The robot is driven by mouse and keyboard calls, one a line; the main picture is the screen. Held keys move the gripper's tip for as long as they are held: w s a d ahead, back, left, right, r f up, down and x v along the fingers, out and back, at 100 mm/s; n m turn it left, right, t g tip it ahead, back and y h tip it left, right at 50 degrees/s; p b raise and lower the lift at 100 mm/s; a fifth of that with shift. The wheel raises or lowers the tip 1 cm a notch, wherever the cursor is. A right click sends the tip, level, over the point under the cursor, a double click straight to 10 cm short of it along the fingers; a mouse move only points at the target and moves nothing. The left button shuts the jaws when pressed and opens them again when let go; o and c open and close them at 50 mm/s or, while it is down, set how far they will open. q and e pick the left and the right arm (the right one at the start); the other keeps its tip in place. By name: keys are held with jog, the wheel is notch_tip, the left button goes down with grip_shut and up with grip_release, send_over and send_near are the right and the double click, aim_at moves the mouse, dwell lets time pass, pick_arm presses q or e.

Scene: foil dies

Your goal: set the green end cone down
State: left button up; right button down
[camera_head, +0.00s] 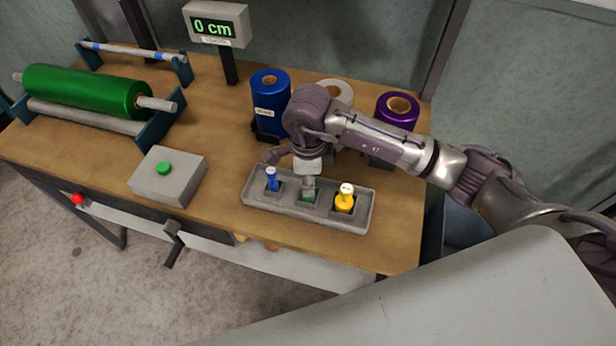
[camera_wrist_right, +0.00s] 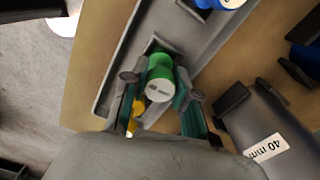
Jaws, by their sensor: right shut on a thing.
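The green end cone (camera_wrist_right: 160,68) is between the fingers of my right gripper (camera_wrist_right: 160,92), its pale labelled end facing the wrist camera. In the head view my right gripper (camera_head: 307,186) points down over the middle pocket of a grey tray (camera_head: 300,213), and only a little of the green cone (camera_head: 311,194) shows there. The cone's far end is at the dark pocket. I cannot tell whether it rests on the pocket floor. A blue cone (camera_head: 271,181) stands in the left pocket and a yellow cone (camera_head: 345,200) in the right pocket. My left gripper is not in view.
Behind the tray stand a blue roll (camera_head: 269,95), a white roll (camera_head: 339,90) and a purple roll (camera_head: 398,109). A grey box with a green button (camera_head: 164,168) is to the left. A green roll (camera_head: 85,92) lies on a stand. A display (camera_head: 215,26) reads 0 cm.

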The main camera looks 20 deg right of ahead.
jog(key=shift+f, duration=0.2)
jog(key=c, duration=0.9)
grip_release()
jog(key=shift+r, duration=0.1)
jog(key=shift+r, duration=0.1)
jog(key=shift+r, duration=0.2)
notch_tip(320, 180, up, 11)
jog(key=b, duration=0.2)
jog(key=shift+w+f+b, duration=0.1)
jog(key=shift+f+b, duration=0.05)
jog(key=shift+b, duration=0.15)
jog(key=shift+r, duration=0.5)
